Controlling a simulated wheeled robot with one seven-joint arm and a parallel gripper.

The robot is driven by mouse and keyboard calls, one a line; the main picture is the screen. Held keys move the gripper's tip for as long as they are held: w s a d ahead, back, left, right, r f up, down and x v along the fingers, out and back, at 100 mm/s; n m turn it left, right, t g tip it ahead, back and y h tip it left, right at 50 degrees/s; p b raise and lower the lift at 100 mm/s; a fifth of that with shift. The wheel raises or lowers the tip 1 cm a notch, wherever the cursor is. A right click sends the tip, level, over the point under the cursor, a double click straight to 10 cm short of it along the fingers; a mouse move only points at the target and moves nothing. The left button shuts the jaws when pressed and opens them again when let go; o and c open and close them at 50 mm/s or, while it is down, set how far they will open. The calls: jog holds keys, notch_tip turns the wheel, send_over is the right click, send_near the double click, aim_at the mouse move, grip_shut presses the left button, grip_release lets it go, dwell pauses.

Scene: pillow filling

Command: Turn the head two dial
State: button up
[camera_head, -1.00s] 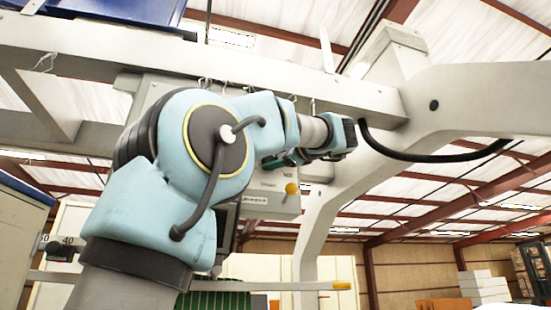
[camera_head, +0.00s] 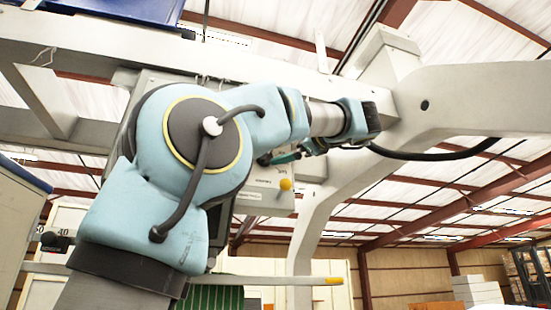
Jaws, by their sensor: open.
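A pale grey control box (camera_head: 262,200) hangs under the beam in the middle of the view, with small labels too blurred to read. A yellow knob (camera_head: 285,184) sits on its lower right face. My arm covers most of the box, so I cannot tell whether the head two dial is on it. My gripper (camera_head: 272,158) shows only in part, small and dark teal, below my wrist in front of the upper part of the box. It is open; I cannot tell whether it touches anything. A dark dial (camera_head: 55,243) with number marks shows at the lower left.
A thick grey beam (camera_head: 240,92) crosses above my arm and joins a curved machine frame (camera_head: 470,105) at right. A black hose (camera_head: 440,155) hangs under that frame. A pale bar with a yellow end (camera_head: 333,281) crosses below. White boxes (camera_head: 478,290) stand far right.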

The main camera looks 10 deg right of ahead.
jog(key=v, duration=0.3)
jog(key=shift+s+d+b, duration=0.15)
jog(key=shift+s+b, duration=0.15)
dwell(0.4)
